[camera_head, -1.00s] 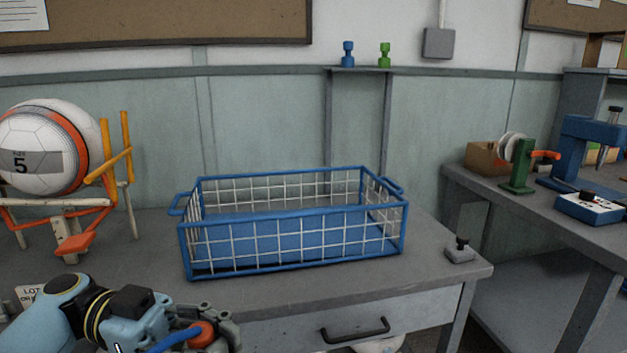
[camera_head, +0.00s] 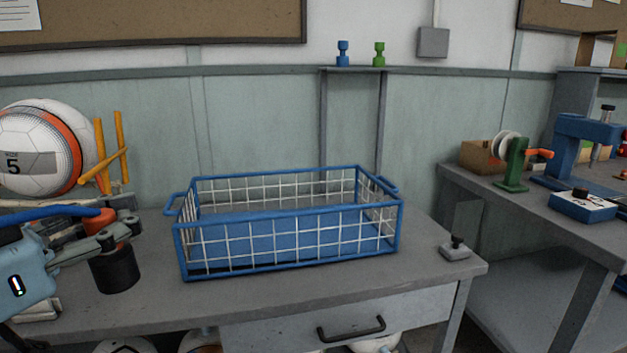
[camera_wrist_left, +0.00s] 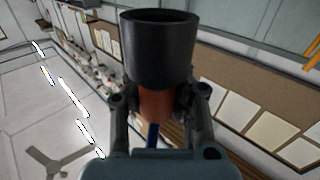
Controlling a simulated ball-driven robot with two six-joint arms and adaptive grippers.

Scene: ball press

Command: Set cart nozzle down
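The cart nozzle (camera_head: 115,271) has a black cylindrical cup, an orange collar and a blue hose running off to the left. In the head view it is at the left, with the black cup pointing down over the workbench. I cannot tell whether its rim touches the bench top. My left gripper (camera_head: 117,238) is shut on the nozzle around the orange collar. In the left wrist view the nozzle (camera_wrist_left: 160,52) stands out between the two fingers of the left gripper (camera_wrist_left: 158,100). My right gripper is not in view.
A blue wire basket (camera_head: 290,240) stands on the workbench (camera_head: 250,300), just right of the nozzle. A soccer ball (camera_head: 35,150) sits on a stand behind my left gripper. Bare bench lies before the basket.

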